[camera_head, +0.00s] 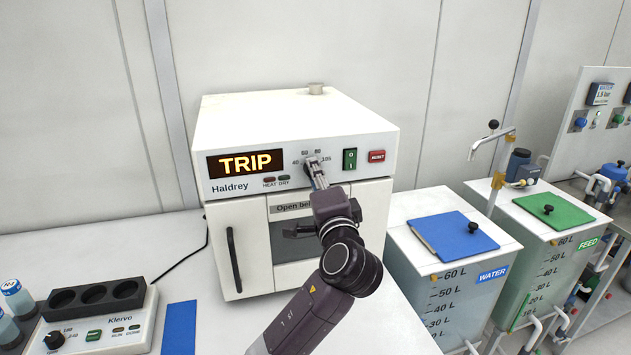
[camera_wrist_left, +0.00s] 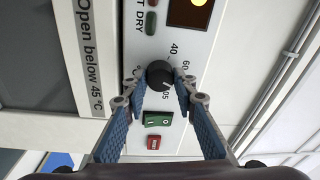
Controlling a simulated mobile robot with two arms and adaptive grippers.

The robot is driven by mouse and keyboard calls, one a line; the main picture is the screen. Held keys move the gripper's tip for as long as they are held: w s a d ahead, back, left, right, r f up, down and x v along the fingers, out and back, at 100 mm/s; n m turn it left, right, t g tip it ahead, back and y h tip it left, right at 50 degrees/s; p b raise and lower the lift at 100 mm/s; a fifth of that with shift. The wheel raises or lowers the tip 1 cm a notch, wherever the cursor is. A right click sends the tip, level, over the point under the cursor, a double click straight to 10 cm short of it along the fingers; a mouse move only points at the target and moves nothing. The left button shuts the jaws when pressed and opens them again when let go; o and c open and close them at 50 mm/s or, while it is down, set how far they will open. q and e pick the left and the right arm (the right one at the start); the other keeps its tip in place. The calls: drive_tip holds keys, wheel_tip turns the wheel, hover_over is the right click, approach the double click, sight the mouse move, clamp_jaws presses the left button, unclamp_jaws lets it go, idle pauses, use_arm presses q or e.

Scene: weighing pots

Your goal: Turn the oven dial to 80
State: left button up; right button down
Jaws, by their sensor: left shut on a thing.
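The white oven (camera_head: 290,130), marked Haldrey, stands on the bench with its door closed. Its lit display (camera_head: 246,163) reads TRIP. The dark round dial (camera_wrist_left: 159,74) is on the front panel, with numbers 40, 60, 80 and 105 around it. My left gripper (camera_head: 316,172) reaches the dial, hiding most of it in the head view. In the wrist view my left gripper (camera_wrist_left: 162,80) has one finger on each side of the dial, shut on it. A pale mark on the dial seems to face the 105 side; its exact setting is unclear. My right gripper is not in view.
A green switch (camera_head: 350,159) and a red RESET button (camera_head: 377,156) sit right of the dial. A Klervo block unit (camera_head: 100,318) and a blue mat (camera_head: 180,327) lie at left. Water (camera_head: 452,285) and feed (camera_head: 540,262) tanks stand at right.

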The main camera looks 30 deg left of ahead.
use_arm(q)
drive_tip(key=shift+d+f, duration=0.1)
drive_tip(key=shift+f, duration=0.15)
drive_tip(key=o, duration=1.1)
drive_tip(key=shift+r, duration=0.1)
drive_tip(key=v, duration=1.2)
